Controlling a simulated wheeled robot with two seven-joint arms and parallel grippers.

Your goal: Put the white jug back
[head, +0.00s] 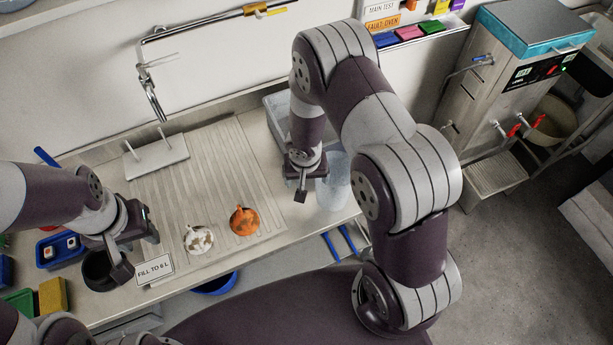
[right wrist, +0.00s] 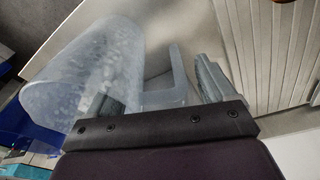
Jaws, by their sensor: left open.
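The white jug (head: 334,184) is pale and translucent, and stands near the counter's front edge in the head view, partly hidden by my right arm. In the right wrist view the jug (right wrist: 85,75) fills the left, with its handle (right wrist: 178,75) towards the middle. My right gripper (head: 309,184) is beside the jug, fingers apart. In the wrist view its fingers (right wrist: 158,92) lie on either side of the handle, with a gap showing; I cannot tell whether they touch it. My left gripper (head: 137,253) is open and empty above the counter's front left.
A grey tub (head: 275,112) stands behind the right gripper. White (head: 198,240) and orange (head: 244,221) items sit on the ribbed drainboard (head: 215,165). A "fill to 6 L" sign (head: 154,269) stands at the front edge. A machine (head: 530,70) with red taps is at the right.

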